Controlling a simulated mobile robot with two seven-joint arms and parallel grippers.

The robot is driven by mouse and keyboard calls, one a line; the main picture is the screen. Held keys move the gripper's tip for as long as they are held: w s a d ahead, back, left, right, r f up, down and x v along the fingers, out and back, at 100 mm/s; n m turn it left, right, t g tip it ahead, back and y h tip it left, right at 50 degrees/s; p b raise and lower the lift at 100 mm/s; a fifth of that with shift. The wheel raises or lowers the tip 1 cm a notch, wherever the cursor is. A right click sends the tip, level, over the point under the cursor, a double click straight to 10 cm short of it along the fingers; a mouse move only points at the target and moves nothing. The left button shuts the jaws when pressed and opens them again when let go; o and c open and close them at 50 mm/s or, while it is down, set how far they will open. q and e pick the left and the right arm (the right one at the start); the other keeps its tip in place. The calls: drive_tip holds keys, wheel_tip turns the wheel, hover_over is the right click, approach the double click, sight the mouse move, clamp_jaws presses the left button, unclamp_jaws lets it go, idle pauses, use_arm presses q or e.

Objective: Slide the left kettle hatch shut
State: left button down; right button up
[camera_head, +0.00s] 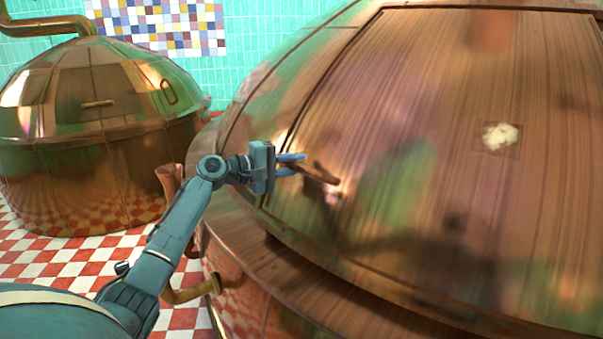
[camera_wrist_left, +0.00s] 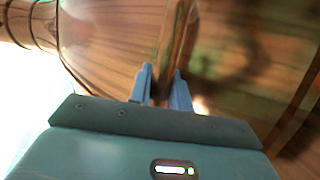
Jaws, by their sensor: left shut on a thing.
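A large copper kettle (camera_head: 230,110) with a domed top fills the right of the head view. Its broad, brushed copper hatch panel (camera_head: 430,90) has a dark border line at the left and top. A bar handle (camera_head: 318,174) stands out near the panel's left edge. My left gripper (camera_head: 291,163) is shut on this handle. In the left wrist view the handle (camera_wrist_left: 174,45) runs between the two blue fingers (camera_wrist_left: 160,88). No dark opening shows in the dome. My right gripper is not in view.
A second copper kettle (camera_head: 90,130) with a small handle on its dome stands at the far left. A ledge (camera_head: 330,290) runs round the near kettle below the panel.

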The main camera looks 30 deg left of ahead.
use_arm(q)
drive_tip(key=shift+a+r+t, duration=0.1)
drive_tip(key=shift+a+t, duration=0.2)
drive_tip(key=shift+a, duration=0.35)
drive_tip(key=c, duration=1.7)
unclamp_jaws()
drive_tip(key=shift+y, duration=0.3)
drive_tip(key=o, duration=0.3)
drive_tip(key=shift+s+a, duration=0.2)
drive_tip(key=shift+a, duration=0.1)
drive_tip(key=shift+o, duration=0.5)
drive_tip(key=shift+d, duration=0.25)
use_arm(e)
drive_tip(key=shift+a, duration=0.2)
use_arm(q)
drive_tip(key=shift+s+a, duration=0.1)
drive_tip(key=shift+s, duration=0.15)
drive_tip(key=v, duration=1.2)
drive_tip(key=shift+s+a+b, duration=0.15)
drive_tip(key=shift+a+b, duration=0.15)
drive_tip(key=shift+b, duration=0.1)
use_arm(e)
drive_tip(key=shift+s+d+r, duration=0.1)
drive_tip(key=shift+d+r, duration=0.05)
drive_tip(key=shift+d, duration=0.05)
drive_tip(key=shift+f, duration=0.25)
